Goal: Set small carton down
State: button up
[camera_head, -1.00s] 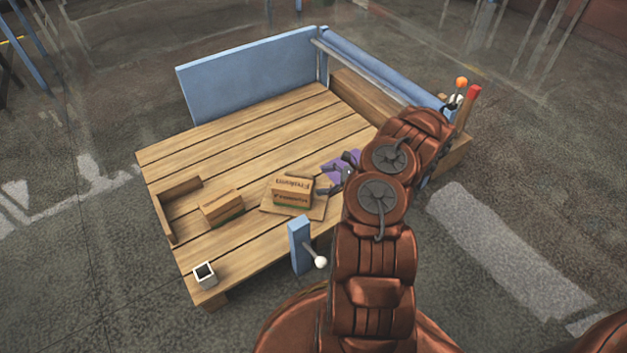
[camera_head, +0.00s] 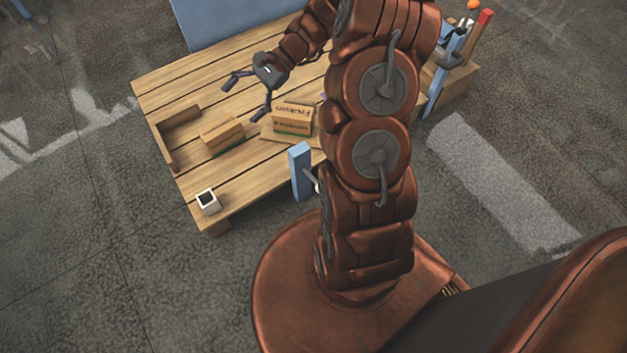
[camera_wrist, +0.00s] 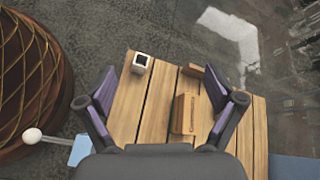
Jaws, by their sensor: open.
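Two brown cartons stand on the slatted wooden table (camera_head: 175,88). One carton (camera_head: 222,135), with a green lower edge, stands by the wooden corner stop (camera_head: 180,125). The other, printed carton (camera_head: 294,117) sits on a thin wooden board (camera_head: 268,133). I cannot tell for sure which is the small carton. My gripper (camera_head: 246,101) is open and empty, above the table behind the two cartons. In the wrist view a carton (camera_wrist: 185,113) shows below, between the spread fingers (camera_wrist: 160,88), apart from them.
A small white open box (camera_head: 207,202) stands at the table's near left corner. A blue post (camera_head: 300,170) with a white-knobbed lever rises at the front edge. A blue panel (camera_head: 235,18) stands at the back. The left rear tabletop is clear.

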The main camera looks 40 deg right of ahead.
jog(key=s+a+r+n+g+h, duration=0.2)
jog(key=s+a+r+n, duration=0.2)
jog(key=s, duration=0.3)
jog(key=s+a+r+n+g+h, duration=0.3)
jog(key=s+a+n, duration=0.15)
jog(key=s, duration=0.25)
jog(key=s+d+r+n+h, duration=0.1)
jog(key=s+d+n+h, duration=0.1)
jog(key=s, duration=0.7)
jog(key=s+d+r+n+h, duration=0.2)
jog(key=s+d+n+h, duration=0.1)
jog(key=s, duration=0.5)
jog(key=shift+s+n+h, duration=0.35)
jog(key=shift+n+h, duration=0.1)
jog(key=shift+h, duration=0.65)
jog(key=shift+r, duration=0.15)
